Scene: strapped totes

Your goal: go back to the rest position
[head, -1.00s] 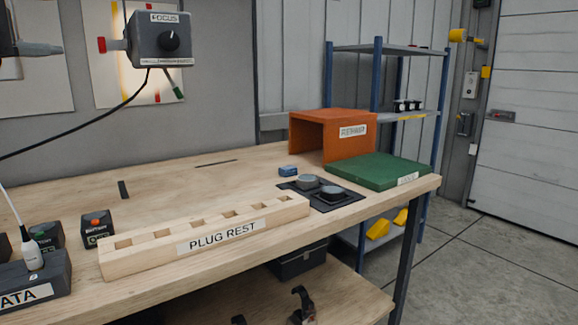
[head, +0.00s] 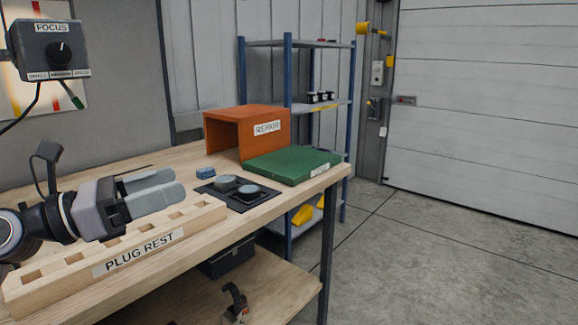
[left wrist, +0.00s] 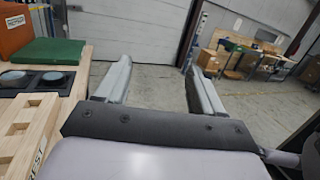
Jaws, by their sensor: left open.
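My left gripper (head: 176,184) reaches in from the left, above the wooden PLUG REST block (head: 190,222). Its two grey fingers point right and are apart, with nothing between them. In the left wrist view my left gripper (left wrist: 160,68) also shows open and empty, with concrete floor beyond the fingers. The gripper hides part of the block's back and the bench behind it. My right gripper is not in view.
On the bench stand an orange REPAIR box (head: 245,132), a green pad (head: 292,165), a blue block (head: 205,174) and a black mat (head: 238,202) with two round pieces. A FOCUS box (head: 48,50) hangs upper left. Right of the bench is open floor (head: 440,255).

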